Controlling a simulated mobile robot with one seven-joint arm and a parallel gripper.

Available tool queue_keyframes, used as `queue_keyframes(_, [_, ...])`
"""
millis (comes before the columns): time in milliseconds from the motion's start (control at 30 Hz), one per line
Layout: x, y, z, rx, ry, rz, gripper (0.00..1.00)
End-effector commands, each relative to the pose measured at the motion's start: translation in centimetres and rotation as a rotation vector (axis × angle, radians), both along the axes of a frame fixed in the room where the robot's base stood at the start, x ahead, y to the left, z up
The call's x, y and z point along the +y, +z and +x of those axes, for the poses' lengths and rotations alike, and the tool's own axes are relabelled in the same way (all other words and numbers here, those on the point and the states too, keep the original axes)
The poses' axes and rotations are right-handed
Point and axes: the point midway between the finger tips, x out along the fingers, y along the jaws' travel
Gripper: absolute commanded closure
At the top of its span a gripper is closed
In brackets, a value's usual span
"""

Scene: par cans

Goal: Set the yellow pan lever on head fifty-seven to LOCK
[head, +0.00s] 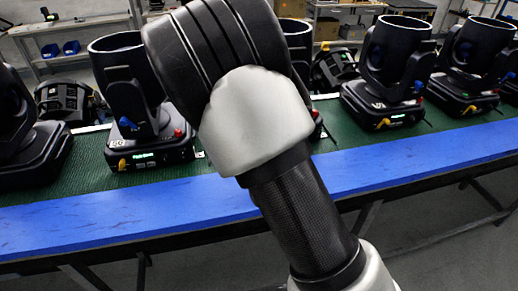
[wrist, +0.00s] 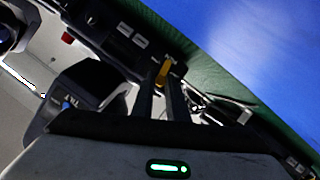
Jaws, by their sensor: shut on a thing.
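In the wrist view, a small yellow lever (wrist: 163,72) stands on the dark base of a lighting head (wrist: 118,42). My gripper (wrist: 161,82) reaches to it with two dark fingers, one on each side, and is shut on the lever. Small white marks lie on the base near the lever, too small to read. I cannot read a head number or the lever's setting. In the head view, my arm covers the middle of the row, and the gripper and the held lever are hidden.
Other lighting heads with yellow levers stand left (head: 140,100) and right (head: 385,75) on a green mat (head: 85,170). The blue front strip (head: 120,215) of the bench is clear. Shelves with blue bins (head: 70,47) stand behind. A red knob (wrist: 68,38) lies left of the lever.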

Motion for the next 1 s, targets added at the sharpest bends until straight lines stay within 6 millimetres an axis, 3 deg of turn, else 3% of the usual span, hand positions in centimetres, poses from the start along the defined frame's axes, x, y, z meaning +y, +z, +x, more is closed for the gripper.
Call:
queue_keyframes(500, [-2.2,-0.3,0.6,0.084,-0.005,0.461,1.0])
queue_keyframes(1000, [-2.8,-0.3,0.6,0.138,-0.001,0.696,1.0])
